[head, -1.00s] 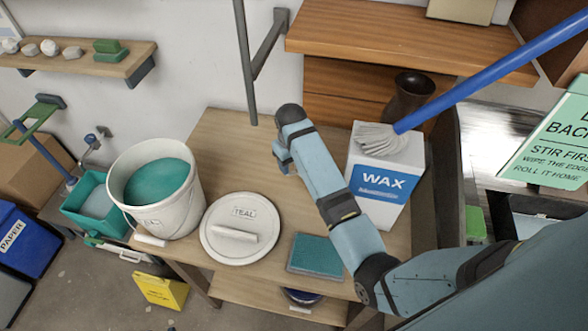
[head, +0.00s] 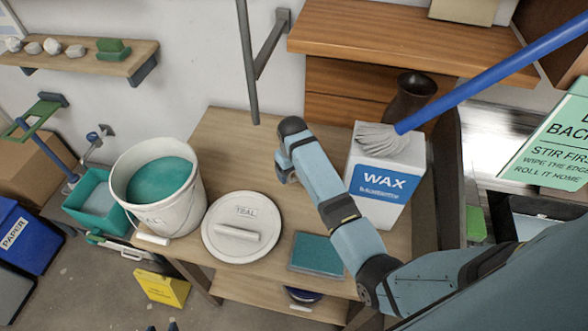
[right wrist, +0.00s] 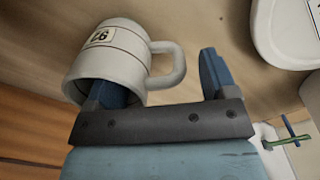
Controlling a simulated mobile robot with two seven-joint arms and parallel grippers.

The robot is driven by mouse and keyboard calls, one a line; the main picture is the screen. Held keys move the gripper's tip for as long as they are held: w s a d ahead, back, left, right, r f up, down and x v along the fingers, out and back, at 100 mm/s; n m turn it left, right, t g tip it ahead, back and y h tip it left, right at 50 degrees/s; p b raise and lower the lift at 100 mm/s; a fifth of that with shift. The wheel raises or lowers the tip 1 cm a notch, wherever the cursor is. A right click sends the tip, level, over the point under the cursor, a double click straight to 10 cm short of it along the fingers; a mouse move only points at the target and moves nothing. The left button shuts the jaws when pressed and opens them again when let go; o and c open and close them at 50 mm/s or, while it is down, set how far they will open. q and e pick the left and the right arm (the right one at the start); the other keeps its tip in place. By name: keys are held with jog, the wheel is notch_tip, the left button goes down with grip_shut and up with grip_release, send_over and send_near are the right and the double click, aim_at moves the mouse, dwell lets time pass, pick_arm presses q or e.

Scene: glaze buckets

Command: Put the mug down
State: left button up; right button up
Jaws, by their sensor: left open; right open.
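The mug (right wrist: 112,52) is pale, with a numbered label and a side handle. It shows in the right wrist view over the wooden tabletop (right wrist: 205,25); whether its base touches the wood is unclear. My right gripper (right wrist: 160,85) is open, with one finger inside the mug's mouth and the other beyond the handle. In the head view this gripper (head: 288,172) is low over the worktable (head: 235,130), and my arm hides the mug. Only the tips of my left gripper (head: 161,327) show at the bottom edge, apart and empty.
A bucket of teal glaze (head: 180,205), its lid (head: 225,250) and a teal pad (head: 318,254) stand left and front. The table's back left is clear.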

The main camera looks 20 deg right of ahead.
notch_tip(320, 180, up, 12)
jog(key=b, duration=0.1)
jog(key=shift+a+r+b, duration=0.15)
jog(key=shift+r+b, duration=0.05)
jog(key=shift+b, duration=0.1)
dwell(0.5)
jog(key=shift+f, duration=0.1)
